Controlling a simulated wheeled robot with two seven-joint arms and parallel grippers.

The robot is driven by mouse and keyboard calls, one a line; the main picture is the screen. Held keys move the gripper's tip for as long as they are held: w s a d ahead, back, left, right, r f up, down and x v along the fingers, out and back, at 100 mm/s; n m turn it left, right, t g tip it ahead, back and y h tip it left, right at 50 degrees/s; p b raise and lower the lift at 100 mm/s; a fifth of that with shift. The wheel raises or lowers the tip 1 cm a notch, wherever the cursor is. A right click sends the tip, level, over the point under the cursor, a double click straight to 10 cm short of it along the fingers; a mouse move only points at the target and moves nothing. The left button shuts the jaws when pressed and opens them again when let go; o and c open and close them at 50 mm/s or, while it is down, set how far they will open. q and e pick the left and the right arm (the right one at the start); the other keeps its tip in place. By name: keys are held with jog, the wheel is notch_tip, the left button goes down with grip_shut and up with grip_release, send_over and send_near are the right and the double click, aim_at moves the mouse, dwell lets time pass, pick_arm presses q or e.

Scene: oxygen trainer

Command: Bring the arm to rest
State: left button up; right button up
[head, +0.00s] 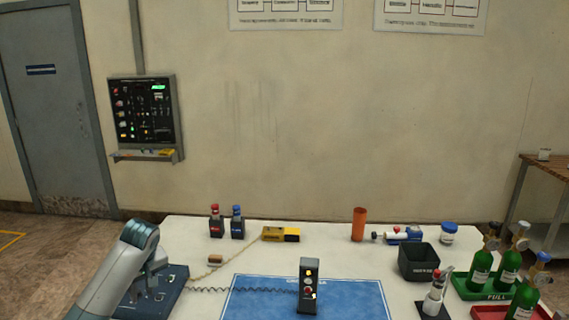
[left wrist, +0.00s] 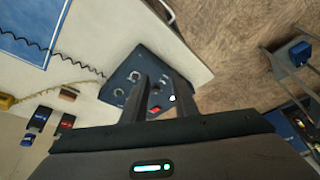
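My left arm comes in from the left in the head view, with its gripper (head: 154,277) over a dark blue panel (head: 170,301) at the table's front left. In the left wrist view the two dark fingers of my left gripper (left wrist: 158,80) stand apart with nothing between them. Beyond them lies the same blue panel (left wrist: 120,84) with several knobs and a red part. I cannot tell how far the fingertips are from it. My right arm and gripper are not in view.
The white table (head: 330,232) carries a blue mat (head: 260,300) with an upright grey box (head: 309,285). A coiled cable (head: 215,290) runs from the panel. Green bottles (head: 480,270), a black bin (head: 418,262) and an orange cylinder (head: 358,224) stand at the right.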

pick_arm(q)
jog(key=s+d+f+m+h, duration=0.1)
jog(key=s+d+f+m, duration=0.2)
jog(key=s+d+f, duration=0.5)
jog(key=s+d+f+m+h, duration=0.1)
jog(key=s+d+f+m, duration=0.35)
jog(key=s+f, duration=0.65)
jog(key=s+d+r+m+h, duration=0.1)
jog(key=s+d+m, duration=0.1)
jog(key=s, duration=1.2)
jog(key=s+d+m+h, duration=0.1)
jog(key=s+d+m, duration=0.1)
jog(key=s, duration=1.2)
notch_tip(320, 180, down, 32)
jog(key=s+b, duration=0.2)
jog(key=s+a+f+g+b, duration=0.1)
jog(key=s+a+f+b, duration=0.1)
jog(key=s+f, duration=1.5)
jog(key=shift+a+f+g+y, duration=0.3)
jog(key=shift+a+f+g, duration=0.15)
jog(key=shift+f, duration=0.1)
